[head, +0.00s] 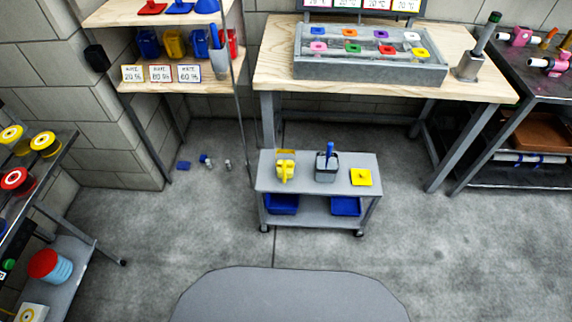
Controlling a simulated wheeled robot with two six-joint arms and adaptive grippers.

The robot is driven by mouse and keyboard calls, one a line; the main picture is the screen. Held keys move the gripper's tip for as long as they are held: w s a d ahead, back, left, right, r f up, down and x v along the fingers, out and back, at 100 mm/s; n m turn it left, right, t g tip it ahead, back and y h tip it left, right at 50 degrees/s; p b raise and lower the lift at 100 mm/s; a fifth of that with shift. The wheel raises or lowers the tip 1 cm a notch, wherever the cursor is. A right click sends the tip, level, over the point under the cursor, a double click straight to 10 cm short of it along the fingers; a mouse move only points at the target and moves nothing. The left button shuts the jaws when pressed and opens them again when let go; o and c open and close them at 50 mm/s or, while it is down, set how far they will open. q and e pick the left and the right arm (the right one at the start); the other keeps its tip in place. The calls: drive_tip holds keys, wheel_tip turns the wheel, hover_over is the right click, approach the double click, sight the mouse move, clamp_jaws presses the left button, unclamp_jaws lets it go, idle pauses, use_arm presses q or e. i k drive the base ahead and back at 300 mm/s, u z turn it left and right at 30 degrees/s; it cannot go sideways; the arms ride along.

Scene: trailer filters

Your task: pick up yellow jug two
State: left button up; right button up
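A small yellow object shaped like a jug (286,169) stands on the top of a grey cart (318,187), at the left. A yellow jug-like container (173,44) stands on the wooden shelf (197,78) at the upper left, between blue containers. I cannot tell from any readable mark which of these is yellow jug two. Neither of my grippers is in view.
The cart top also holds a grey container (326,174) with a blue item and a yellow square (361,177). Blue bins (282,204) sit below. A wooden workbench (385,95) stands behind. Small items (206,160) lie on the floor. Floor around the cart is mostly clear.

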sight(285, 153)
drive_tip(key=z, duration=0.45)
drive_tip(key=k, duration=0.55)
drive_tip(key=z, duration=0.8)
drive_tip(key=i, duration=1.15)
drive_tip(key=u, duration=0.6)
